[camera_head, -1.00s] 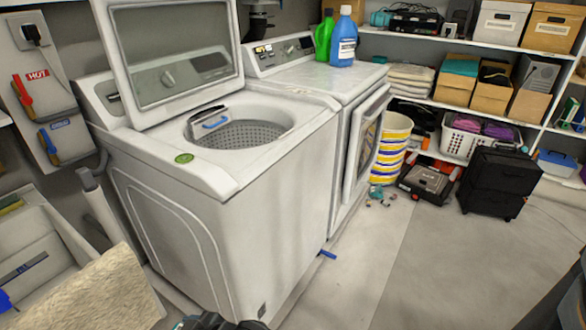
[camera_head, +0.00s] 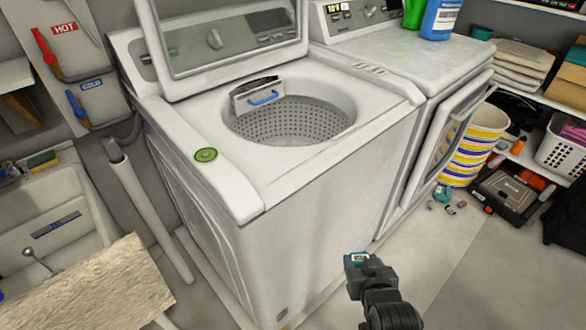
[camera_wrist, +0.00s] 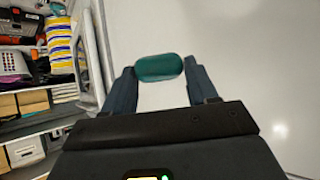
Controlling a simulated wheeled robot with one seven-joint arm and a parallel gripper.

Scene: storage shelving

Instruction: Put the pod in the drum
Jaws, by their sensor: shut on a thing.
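The pod (camera_wrist: 159,67) is a small teal, rounded capsule in the wrist view. My gripper (camera_wrist: 158,75) is shut on it, one finger at each end. In the head view my gripper (camera_head: 362,266) is in front of the washer's front face, lower than its top; its fingertips and the pod are hidden there. The drum (camera_head: 287,124) is the grey perforated tub inside the open top-loading washer (camera_head: 215,185), up and to the left of my gripper. The washer's glass lid (camera_head: 222,40) stands raised behind the opening.
A green disc (camera_head: 205,154) lies on the washer's top. A dryer (camera_head: 405,62) stands to the right with its front door partly open. A sink (camera_head: 50,220) and a tan board (camera_head: 95,290) are at the left.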

